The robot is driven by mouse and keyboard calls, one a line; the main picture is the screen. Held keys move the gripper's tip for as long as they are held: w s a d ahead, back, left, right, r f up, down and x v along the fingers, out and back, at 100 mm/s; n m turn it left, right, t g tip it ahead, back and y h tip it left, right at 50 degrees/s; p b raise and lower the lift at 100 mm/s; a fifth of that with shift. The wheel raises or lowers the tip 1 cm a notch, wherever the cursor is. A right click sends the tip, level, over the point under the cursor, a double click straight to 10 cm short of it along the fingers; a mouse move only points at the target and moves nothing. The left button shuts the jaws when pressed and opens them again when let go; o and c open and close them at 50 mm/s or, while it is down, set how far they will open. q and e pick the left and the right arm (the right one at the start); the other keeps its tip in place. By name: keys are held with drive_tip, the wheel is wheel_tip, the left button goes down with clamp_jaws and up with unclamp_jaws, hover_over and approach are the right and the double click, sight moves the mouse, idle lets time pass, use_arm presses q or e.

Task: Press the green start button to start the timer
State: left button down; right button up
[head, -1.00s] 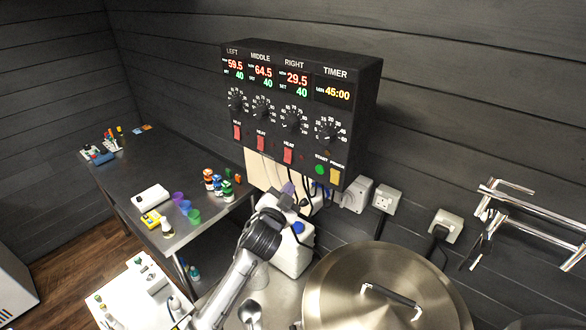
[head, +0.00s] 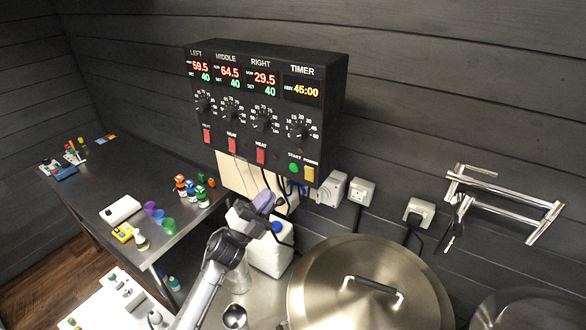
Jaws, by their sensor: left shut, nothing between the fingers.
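The black control box (head: 262,108) hangs on the wall in the upper middle of the head view. My right gripper does not show.
A large lidded steel pot (head: 330,275) stands below and right of the box. A white jug (head: 270,255) stands behind my left arm. Wall sockets (head: 362,191) and a chrome rack (head: 500,205) are on the wall at right. A side table (head: 95,190) holds small items.

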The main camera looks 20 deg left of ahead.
sight(294, 168)
use_arm(q)
drive_tip(key=shift+w+f, duration=0.1)
drive_tip(key=shift+w, duration=0.05)
drive_tip(key=w+d+b, duration=0.2)
drive_tip(key=w+b, duration=0.4)
drive_tip(key=w, duration=0.2)
idle(0.6)
drive_tip(key=shift+w+d, duration=0.1)
idle(0.9)
idle(0.8)
drive_tip(key=shift+w+b, duration=0.1)
drive_tip(key=shift+b, duration=0.3)
